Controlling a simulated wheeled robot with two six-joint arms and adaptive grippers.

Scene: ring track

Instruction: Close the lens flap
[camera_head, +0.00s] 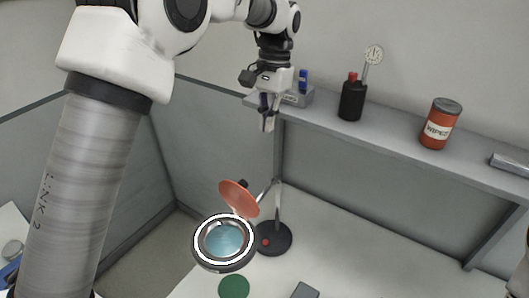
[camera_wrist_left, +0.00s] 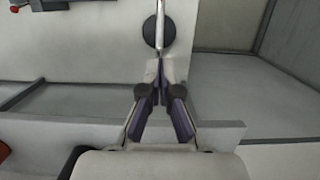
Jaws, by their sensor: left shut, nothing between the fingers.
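The lens flap (camera_head: 239,198) is an orange-red disc in the head view. It stands raised and tilted at the back edge of a round magnifier lamp (camera_head: 223,241) with a white ring and a bluish lens. The lamp's arm joins a stand with a dark round base (camera_head: 272,239) on the white table. My left gripper (camera_head: 268,124) is shut and empty, pointing down, above and behind the flap and apart from it. In the left wrist view my left gripper's fingers (camera_wrist_left: 158,65) meet at the tips. My right gripper is not in view.
A grey shelf (camera_head: 400,143) runs behind the table, holding a black bottle (camera_head: 352,100), a red can (camera_head: 440,125) and a small grey box (camera_head: 297,97). A green disc (camera_head: 234,286) lies on the table near the lamp; the table's right side is mostly clear.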

